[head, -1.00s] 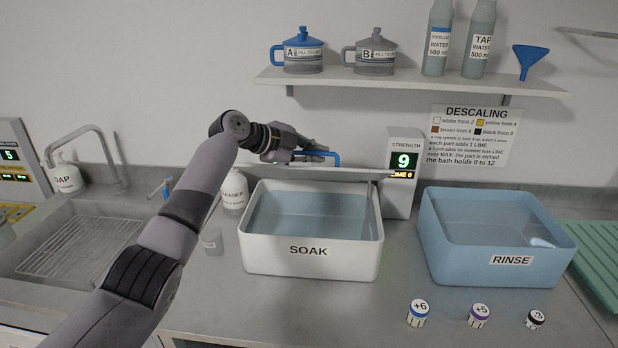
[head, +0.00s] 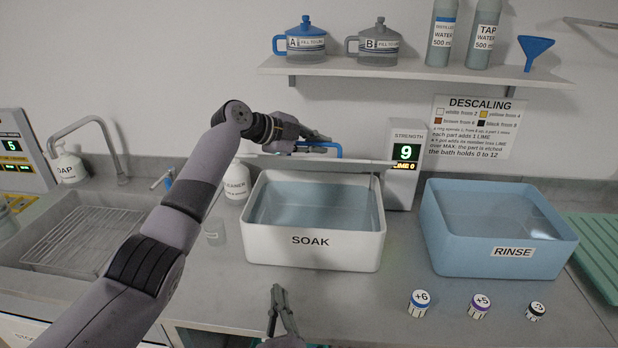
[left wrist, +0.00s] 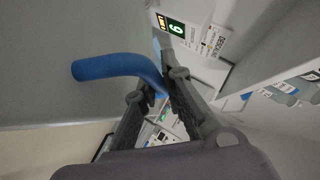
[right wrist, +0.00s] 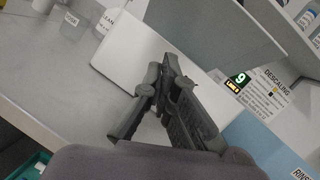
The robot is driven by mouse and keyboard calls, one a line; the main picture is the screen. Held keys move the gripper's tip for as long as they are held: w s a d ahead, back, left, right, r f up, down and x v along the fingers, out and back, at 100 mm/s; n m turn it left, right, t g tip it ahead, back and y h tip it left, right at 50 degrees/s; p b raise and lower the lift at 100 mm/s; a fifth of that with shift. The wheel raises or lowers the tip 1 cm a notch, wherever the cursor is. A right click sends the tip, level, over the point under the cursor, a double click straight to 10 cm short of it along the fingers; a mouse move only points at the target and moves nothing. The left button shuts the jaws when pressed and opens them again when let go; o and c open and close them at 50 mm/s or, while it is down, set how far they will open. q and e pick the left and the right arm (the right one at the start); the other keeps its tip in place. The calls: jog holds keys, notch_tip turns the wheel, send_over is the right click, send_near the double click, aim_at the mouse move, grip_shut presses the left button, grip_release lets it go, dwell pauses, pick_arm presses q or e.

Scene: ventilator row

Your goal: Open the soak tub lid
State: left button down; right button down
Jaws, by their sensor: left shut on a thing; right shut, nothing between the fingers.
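The white soak tub (head: 312,258) stands on the counter, its top uncovered and liquid showing inside. Its pale lid (head: 362,161) is raised at the back rim and shows as a thin strip, nearly edge-on. The blue handle (head: 339,151) is behind the lid's upper edge. My left gripper (head: 322,140) is shut on this handle, which also runs between the fingers in the left wrist view (left wrist: 110,66). My right gripper (head: 279,296) is shut and empty, low in front of the tub; its fingers also show in the right wrist view (right wrist: 160,72).
The blue rinse tub (head: 500,252) stands to the right. Several small capped jars, one marked +6 (head: 420,303), stand before it. The strength display (head: 405,150) reads 9 behind the soak tub. A shelf (head: 420,70) hangs above. A sink (head: 85,240) is at left.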

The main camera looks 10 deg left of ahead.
jog(key=w+d+r+m+h, duration=0.45)
jog(key=w+r+m, duration=0.35)
jog(key=w+r, duration=0.3)
send_near(311, 162)
jog(key=w+f, duration=0.3)
jog(key=shift+w+f, duration=0.1)
jog(key=shift+w+r, duration=0.6)
jog(key=shift+r, duration=0.2)
jog(key=shift+w+r, duration=0.6)
jog(key=shift+r, duration=0.2)
